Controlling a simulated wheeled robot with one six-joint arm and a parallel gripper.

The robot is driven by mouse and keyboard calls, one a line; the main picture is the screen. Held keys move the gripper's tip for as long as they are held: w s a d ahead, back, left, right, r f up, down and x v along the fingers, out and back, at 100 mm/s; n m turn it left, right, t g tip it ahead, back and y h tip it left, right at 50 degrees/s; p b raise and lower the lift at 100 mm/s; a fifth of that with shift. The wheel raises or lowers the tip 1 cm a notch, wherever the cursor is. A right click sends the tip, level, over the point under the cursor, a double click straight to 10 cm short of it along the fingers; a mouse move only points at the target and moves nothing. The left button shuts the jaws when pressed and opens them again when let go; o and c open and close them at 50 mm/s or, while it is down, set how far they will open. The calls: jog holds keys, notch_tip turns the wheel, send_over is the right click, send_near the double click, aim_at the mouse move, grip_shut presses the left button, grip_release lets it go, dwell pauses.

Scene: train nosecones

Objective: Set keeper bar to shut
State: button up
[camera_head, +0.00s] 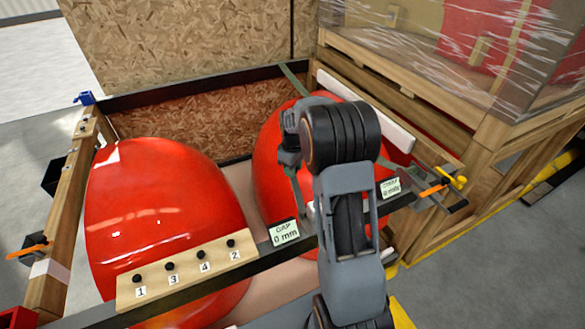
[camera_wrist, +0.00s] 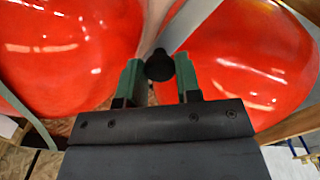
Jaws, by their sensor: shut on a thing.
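Two glossy red nosecones, left (camera_head: 160,215) and right (camera_head: 270,150), sit side by side in a wooden crate. A long dark bar (camera_head: 275,258) crosses the front of them and carries a "GAP 0 mm" label. I cannot tell for sure which part is the keeper bar. My gripper (camera_wrist: 158,78) points down by the right nosecone in the head view, its fingertips largely hidden by my arm. In the wrist view its green fingers are shut on a black knob (camera_wrist: 159,66), between the two red nosecones. A pale grey strip (camera_wrist: 188,22) runs away behind the knob.
A wooden strip (camera_head: 190,268) with several numbered black pegs lies at the front left. Orange levers stand at the left (camera_head: 27,251) and right (camera_head: 433,191). A plastic-wrapped crate (camera_head: 470,60) stands close on the right. Grey floor is clear at far left.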

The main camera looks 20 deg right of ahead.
grip_shut()
jog(key=shift+s+d+m+b, duration=0.6)
jog(key=shift+s+d+m, duration=1.2)
jog(key=shift+s+m, duration=0.65)
jog(key=shift+s+d+m+b, duration=0.55)
jog(key=shift+s+d+m, duration=1.5)
jog(key=shift+m, duration=0.65)
jog(key=shift+s+d+m+b, duration=0.6)
jog(key=shift+s+d+m, duration=1)
jog(key=shift+s+m, duration=0.95)
